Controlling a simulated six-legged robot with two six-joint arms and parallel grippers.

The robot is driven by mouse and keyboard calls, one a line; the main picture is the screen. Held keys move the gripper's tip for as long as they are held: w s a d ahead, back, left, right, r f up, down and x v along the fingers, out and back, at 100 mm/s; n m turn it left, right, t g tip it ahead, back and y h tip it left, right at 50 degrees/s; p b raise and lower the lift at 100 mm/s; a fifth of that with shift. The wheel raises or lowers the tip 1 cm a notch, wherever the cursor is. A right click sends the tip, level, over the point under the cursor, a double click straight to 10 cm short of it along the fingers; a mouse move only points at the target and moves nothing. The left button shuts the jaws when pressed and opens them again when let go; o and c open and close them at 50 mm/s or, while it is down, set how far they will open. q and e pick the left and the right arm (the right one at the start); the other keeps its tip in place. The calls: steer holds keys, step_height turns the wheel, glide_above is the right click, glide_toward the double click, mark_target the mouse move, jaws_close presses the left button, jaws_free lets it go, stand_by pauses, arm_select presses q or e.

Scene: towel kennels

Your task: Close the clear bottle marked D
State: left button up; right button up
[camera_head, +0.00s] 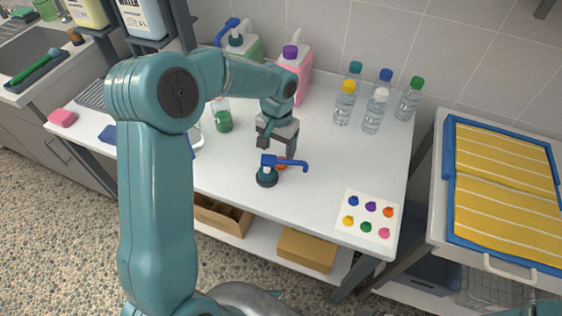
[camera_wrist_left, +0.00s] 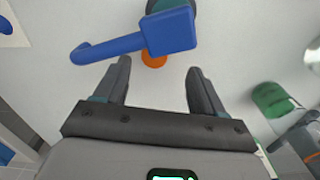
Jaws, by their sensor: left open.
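Several clear bottles stand at the back right of the white table, with a yellow-capped one (camera_head: 344,104), a white-capped one (camera_head: 375,111) and a green-capped one (camera_head: 409,100) in front. I cannot read any letter D on them. My left gripper (camera_head: 278,150) is open and empty above the table, pointing down. Below it are a blue pump head (camera_head: 284,162) with a dark collar (camera_head: 266,178) and a small orange round piece (camera_head: 281,163). In the left wrist view the orange piece (camera_wrist_left: 154,60) shows between the fingertips, partly hidden by the blue pump head (camera_wrist_left: 140,36).
A pink jug (camera_head: 294,75) and a green-filled pump jug (camera_head: 243,44) stand at the back. A clear vessel with a green part (camera_head: 223,122) is left of the gripper. A white card with several coloured spots (camera_head: 368,215) lies front right. The table's middle right is clear.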

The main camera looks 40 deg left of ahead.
arm_select(q)
steer(key=shift+w+d+f, duration=0.1)
steer(key=shift+d+f, duration=0.05)
steer(key=shift+f, duration=1.2)
steer(key=shift+w+d+f, duration=0.1)
steer(key=shift+d+f, duration=0.05)
steer(key=shift+f, duration=1.15)
steer(key=c, duration=1.1)
